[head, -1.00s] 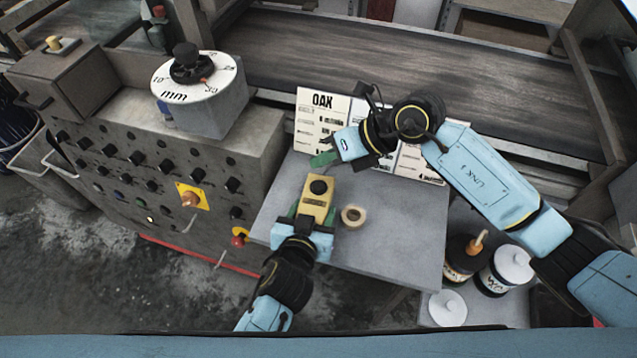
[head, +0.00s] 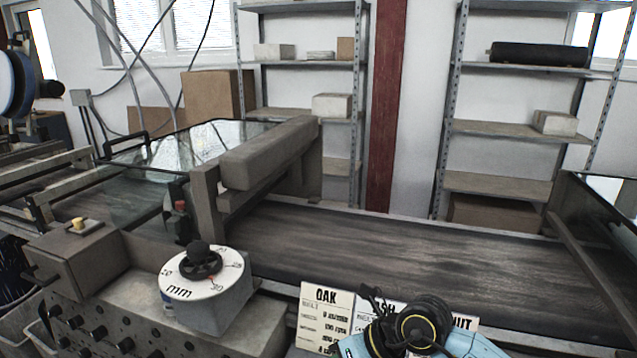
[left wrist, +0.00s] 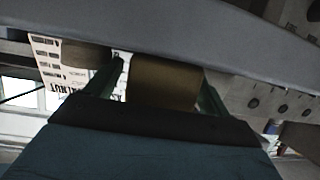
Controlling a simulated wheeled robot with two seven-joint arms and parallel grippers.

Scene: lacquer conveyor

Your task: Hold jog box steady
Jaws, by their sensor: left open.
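The jog box (left wrist: 165,82) shows in the left wrist view as a dark yellow-brown block in shadow. It sits between the two green fingers of my left gripper (left wrist: 160,72). That gripper is open around the box; whether a finger touches it cannot be told. The head view cuts off both the box and my left gripper at its bottom edge.
A control cabinet with a white mm dial (head: 202,272) stands at the left. The OAK card (head: 325,315) is at the bottom centre. The conveyor belt (head: 390,260) runs behind, with shelves (head: 500,130) beyond. A brown round thing (left wrist: 87,55) shows beside the left gripper.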

